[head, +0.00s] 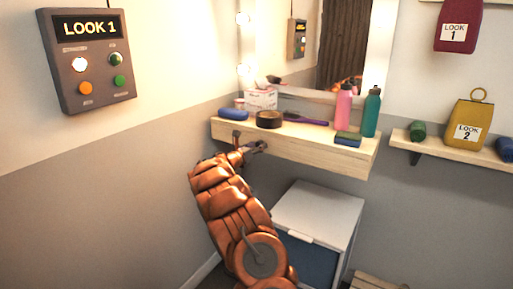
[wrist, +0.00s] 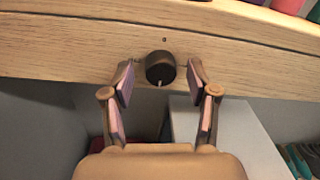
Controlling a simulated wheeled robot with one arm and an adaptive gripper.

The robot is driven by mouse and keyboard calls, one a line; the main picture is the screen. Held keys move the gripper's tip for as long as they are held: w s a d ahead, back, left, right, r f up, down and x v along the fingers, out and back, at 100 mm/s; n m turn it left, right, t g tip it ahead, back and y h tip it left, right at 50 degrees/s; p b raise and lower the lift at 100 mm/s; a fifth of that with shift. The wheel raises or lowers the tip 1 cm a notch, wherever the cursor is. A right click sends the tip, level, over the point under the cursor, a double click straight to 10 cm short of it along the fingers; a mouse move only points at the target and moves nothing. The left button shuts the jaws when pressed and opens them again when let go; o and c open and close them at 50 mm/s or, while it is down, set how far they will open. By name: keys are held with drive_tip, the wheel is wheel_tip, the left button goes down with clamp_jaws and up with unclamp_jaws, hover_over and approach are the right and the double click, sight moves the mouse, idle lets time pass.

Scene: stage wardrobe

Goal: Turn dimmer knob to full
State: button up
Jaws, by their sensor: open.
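The dark round dimmer knob (wrist: 160,66) is on the front face of the wooden shelf (wrist: 60,42). A pale mark at its lower edge points down, and a small dark mark sits on the wood above it. My gripper (wrist: 159,77) is open, with one finger on each side of the knob and a visible gap on both sides. Neither finger appears to touch the knob. In the head view my gripper (head: 250,150) is at the shelf's front face, and the knob cannot be made out clearly there.
A white-topped cabinet (head: 318,208) stands below. A control box (head: 88,60) reading "LOOK 1" hangs on the left wall.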

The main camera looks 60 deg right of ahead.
drive_tip(key=shift+c, duration=0.2)
clamp_jaws()
drive_tip(key=shift+b, duration=0.3)
drive_tip(key=m+b, duration=0.8)
drive_tip(key=b, duration=0.3)
drive_tip(key=m+b, duration=0.9)
drive_tip(key=b, duration=0.2)
drive_tip(key=shift+s+t+y, duration=0.1)
drive_tip(key=shift+t+y, duration=0.2)
drive_tip(key=shift+m, duration=0.3)
